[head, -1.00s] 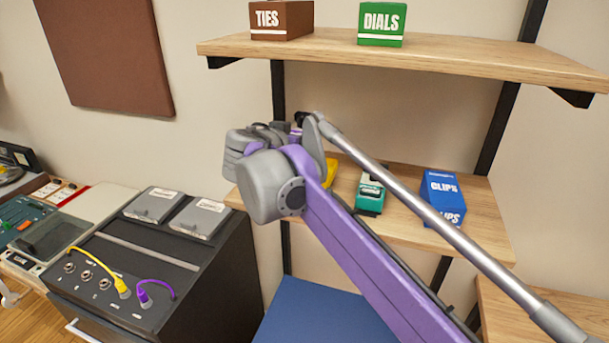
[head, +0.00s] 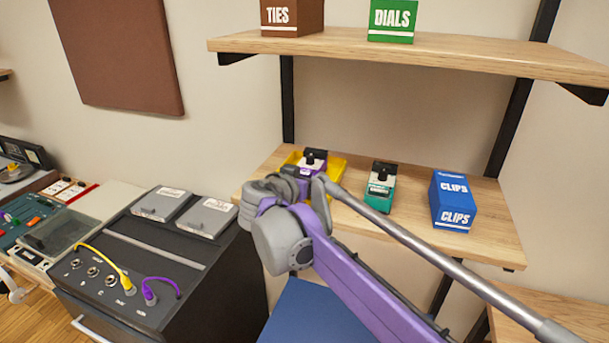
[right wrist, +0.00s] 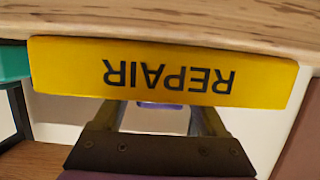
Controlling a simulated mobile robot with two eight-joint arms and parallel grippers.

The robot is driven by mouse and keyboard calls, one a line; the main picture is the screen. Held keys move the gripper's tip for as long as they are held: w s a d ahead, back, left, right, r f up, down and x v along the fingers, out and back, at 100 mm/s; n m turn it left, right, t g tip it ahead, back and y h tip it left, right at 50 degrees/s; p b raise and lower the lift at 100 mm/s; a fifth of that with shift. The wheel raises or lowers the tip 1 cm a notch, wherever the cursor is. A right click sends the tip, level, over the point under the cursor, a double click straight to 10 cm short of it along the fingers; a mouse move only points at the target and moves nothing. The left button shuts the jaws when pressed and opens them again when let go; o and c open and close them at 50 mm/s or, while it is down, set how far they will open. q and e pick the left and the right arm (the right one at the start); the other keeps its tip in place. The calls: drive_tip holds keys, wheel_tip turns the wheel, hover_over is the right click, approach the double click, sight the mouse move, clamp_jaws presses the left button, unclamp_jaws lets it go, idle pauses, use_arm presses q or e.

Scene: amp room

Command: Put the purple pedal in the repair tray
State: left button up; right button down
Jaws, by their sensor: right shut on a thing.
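The purple pedal (head: 312,167) with a black knob shows in the head view, at or just above the yellow repair tray (head: 336,165) on the middle shelf. My right gripper (head: 297,174) is shut on the pedal; its own wrist and arm hide most of the grip. In the right wrist view the tray's front wall (right wrist: 165,72) reads REPAIR upside down, and a bit of purple (right wrist: 160,106) shows between my fingers beyond the wall. Whether the pedal touches the tray floor is hidden. My left gripper is not in view.
A green pedal (head: 381,187) and a blue CLIPS box (head: 453,201) stand right of the tray on the middle shelf (head: 490,225). The upper shelf (head: 450,57) holds TIES and DIALS boxes. A black cabinet (head: 215,265) with cables stands at the left.

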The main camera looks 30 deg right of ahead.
unclamp_jaws()
drive_tip(key=shift+w+f, duration=0.1)
drive_tip(key=v, duration=1.2)
drive_tip(key=s+f+n+g+y, duration=0.2)
drive_tip(key=s+f, duration=0.3)
drive_tip(key=f, duration=0.3)
drive_tip(key=s+f+n+g+y, duration=0.15)
drive_tip(key=s+f, duration=0.25)
drive_tip(key=f, duration=0.4)
drive_tip(key=s+a+f+n+y, duration=0.3)
drive_tip(key=s+f, duration=0.2)
drive_tip(key=f, duration=0.2)
drive_tip(key=s+a+f+n+y, duration=0.3)
drive_tip(key=s+f+y, duration=0.1)
drive_tip(key=s+f, duration=0.2)
drive_tip(key=shift+a+f, duration=0.2)
drive_tip(key=shift+f, duration=0.55)
